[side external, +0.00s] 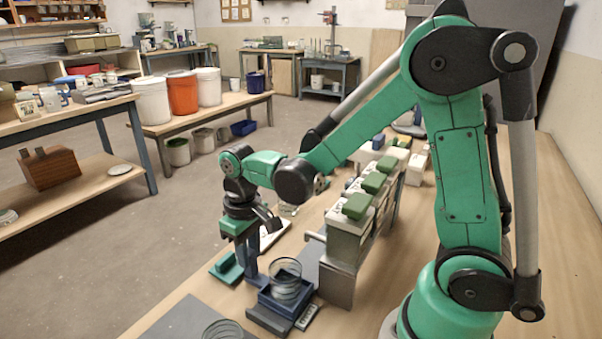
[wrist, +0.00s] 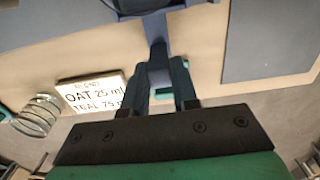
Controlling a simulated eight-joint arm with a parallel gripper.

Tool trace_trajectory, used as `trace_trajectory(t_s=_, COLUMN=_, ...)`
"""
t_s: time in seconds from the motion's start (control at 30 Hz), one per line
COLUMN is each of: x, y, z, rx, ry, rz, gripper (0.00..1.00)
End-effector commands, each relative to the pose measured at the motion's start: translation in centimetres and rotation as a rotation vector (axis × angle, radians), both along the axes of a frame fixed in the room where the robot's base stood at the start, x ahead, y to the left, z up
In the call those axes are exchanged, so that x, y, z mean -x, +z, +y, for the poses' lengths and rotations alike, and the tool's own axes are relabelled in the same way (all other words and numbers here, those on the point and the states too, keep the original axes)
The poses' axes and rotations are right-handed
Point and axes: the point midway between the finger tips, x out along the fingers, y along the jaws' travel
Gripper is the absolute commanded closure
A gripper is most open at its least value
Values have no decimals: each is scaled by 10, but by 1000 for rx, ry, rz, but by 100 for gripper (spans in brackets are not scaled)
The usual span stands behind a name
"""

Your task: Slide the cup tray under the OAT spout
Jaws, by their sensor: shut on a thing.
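The dark blue cup tray (side external: 268,299) stands on the bench in front of the bucket rack, with a clear ribbed cup (side external: 286,279) on it. Part of the tray (wrist: 190,5) shows at the top of the wrist view. My gripper (side external: 250,262) points down at the tray's left side. In the wrist view my gripper (wrist: 160,84) is shut on the tray's narrow blue handle (wrist: 156,38).
A card (wrist: 92,93) reads "OAT 25 ml, TEAL 75 m", its end hidden. A clear ribbed cup (wrist: 38,115) is beside it. Another cup (side external: 222,330) is at the front edge. A small labelled device (side external: 307,316) is by the tray. A teal block (side external: 226,268) lies left.

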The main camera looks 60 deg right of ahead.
Motion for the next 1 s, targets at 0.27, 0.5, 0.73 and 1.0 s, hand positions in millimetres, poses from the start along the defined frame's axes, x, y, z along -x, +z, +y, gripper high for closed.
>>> trace_trajectory(t_s=0.27, x=0, y=0, z=-23, rx=1, ry=-4, rz=-1, gripper=100)
trace_trajectory(t_s=0.5, x=0, y=0, z=-41, rx=1, ry=-3, rz=-2, gripper=100)
trace_trajectory(t_s=0.73, x=-1, y=0, z=-59, rx=1, ry=-3, rz=-2, gripper=100)
trace_trajectory(t_s=1.0, x=-1, y=0, z=-67, rx=1, ry=0, rz=-3, gripper=100)
